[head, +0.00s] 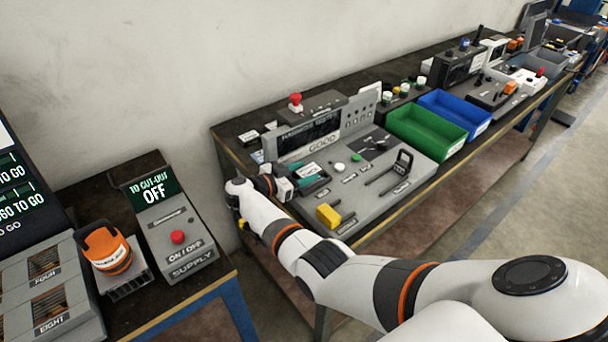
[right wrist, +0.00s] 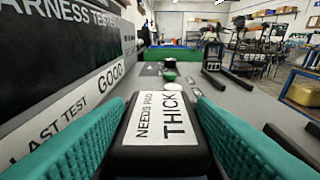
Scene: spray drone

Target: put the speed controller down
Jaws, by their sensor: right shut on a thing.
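My right gripper (head: 310,182) is over the left part of the grey test bench unit, its teal finger pads around the speed controller (head: 306,170). In the right wrist view the speed controller (right wrist: 160,130) is a dark box with a white label reading "NEEDS PAD THICK", gripped between the two teal pads (right wrist: 160,145). Whether its underside touches the bench unit cannot be told. The bench unit (head: 355,200) has a back panel reading "GOOD", a yellow block, a black-handled clamp and small labels. My left gripper is not in view.
A green bin (head: 427,133) and a blue bin (head: 455,110) stand beyond the unit. A box with a red button (head: 296,102) is behind it. On the left are an on/off supply box (head: 172,225) and an orange-capped item (head: 105,252). The floor at right is clear.

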